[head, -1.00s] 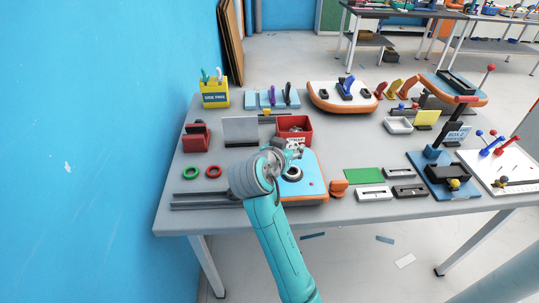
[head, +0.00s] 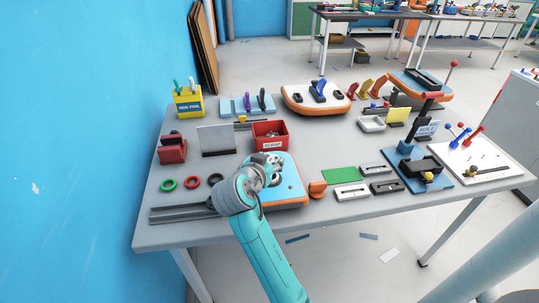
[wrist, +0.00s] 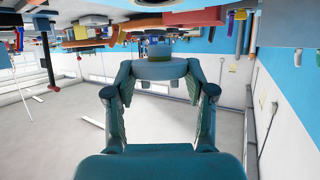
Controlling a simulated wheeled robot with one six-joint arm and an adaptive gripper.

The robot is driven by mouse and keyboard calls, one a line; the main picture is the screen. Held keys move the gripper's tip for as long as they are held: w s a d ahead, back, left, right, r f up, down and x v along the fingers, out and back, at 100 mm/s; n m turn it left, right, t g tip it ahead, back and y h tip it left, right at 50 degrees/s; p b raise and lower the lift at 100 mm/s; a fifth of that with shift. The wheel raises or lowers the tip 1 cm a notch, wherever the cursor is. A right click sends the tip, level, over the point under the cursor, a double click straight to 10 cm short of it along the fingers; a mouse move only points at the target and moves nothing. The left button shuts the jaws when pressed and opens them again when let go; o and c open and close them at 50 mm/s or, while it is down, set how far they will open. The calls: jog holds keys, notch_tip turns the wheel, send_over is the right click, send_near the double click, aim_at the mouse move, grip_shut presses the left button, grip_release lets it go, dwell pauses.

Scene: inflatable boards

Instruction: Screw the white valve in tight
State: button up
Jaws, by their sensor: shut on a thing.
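A dark ring, the valve opening (head: 276,181), shows on the board just below my gripper. My gripper partly hides the board, and I cannot tell whether the valve touches the opening.
A red scrap bin (head: 270,139) stands behind the board, and an orange piece (head: 317,189) is close on its right. Green, red and black rings (head: 192,183) lie left of my arm. A green mat (head: 342,175) lies to the right.

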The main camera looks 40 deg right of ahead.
jog(key=shift+f, duration=1.2)
jog(key=shift+f, duration=1)
dwell(0.6)
jog(key=o, duration=1.2)
jog(key=v, duration=1.2)
